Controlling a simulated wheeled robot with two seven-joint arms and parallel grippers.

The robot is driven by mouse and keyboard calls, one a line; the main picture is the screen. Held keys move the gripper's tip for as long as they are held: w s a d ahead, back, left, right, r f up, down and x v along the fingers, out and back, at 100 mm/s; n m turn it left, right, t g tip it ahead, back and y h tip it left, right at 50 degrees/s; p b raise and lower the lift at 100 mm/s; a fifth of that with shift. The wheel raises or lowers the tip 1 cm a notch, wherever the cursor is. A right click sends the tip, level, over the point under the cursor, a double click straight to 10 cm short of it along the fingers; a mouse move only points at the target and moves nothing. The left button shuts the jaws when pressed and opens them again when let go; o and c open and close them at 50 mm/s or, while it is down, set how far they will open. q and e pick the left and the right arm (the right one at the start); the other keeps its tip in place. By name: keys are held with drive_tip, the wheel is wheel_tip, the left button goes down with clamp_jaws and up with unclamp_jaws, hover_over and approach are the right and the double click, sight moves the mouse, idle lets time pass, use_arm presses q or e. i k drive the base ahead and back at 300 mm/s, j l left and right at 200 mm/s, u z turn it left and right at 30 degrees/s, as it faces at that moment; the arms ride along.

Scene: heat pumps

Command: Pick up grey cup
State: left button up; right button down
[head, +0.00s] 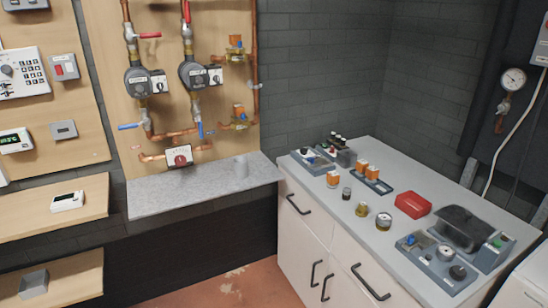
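Neither of my grippers nor my arms shows in the head view.
Copper pipes, pumps and valves with red and blue handles (188,62) hang above the ledge. A white-topped cabinet (325,215) with trays, small fittings and a red box (412,205) stands at the right. Wooden shelves (85,205) are at left. Floor shows between.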

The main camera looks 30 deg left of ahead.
sight(241, 167)
drive_tip(key=i+j+u, duration=0.1)
drive_tip(key=i+j, duration=0.9)
